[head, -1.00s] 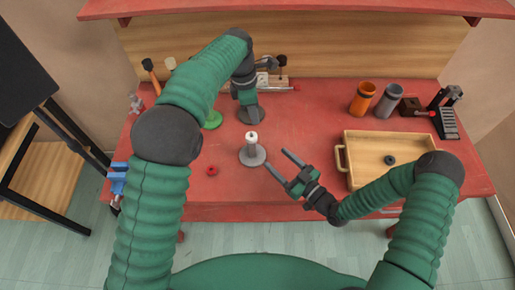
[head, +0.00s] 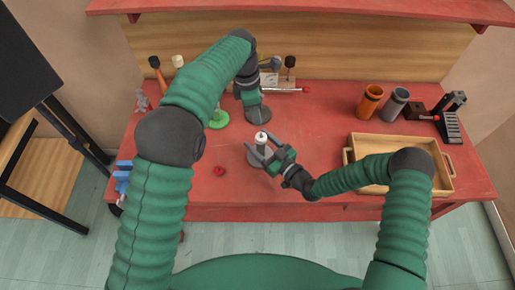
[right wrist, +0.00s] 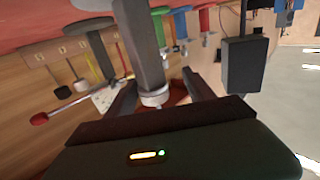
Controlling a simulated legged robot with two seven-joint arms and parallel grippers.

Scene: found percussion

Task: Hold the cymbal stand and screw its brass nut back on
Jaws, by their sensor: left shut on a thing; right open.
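A short grey post with a pale top (head: 262,136) stands upright on a round dark grey base (head: 253,162) in mid-table. My right gripper (head: 261,152) is open, with its fingers pointing at this post. In the right wrist view a grey post (right wrist: 137,45) with a pale ring (right wrist: 154,98) lies between the open fingers; contact is unclear. My left gripper (head: 251,97) is further back, shut on a grey-based stand (head: 259,113) whose post is mostly hidden. I cannot tell which pale part is the brass nut.
A wooden tray (head: 447,178) is at the right, partly behind my right arm. Orange (head: 370,101) and grey (head: 394,104) cups stand behind it. A green-based stand (head: 217,119) is beside my left gripper.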

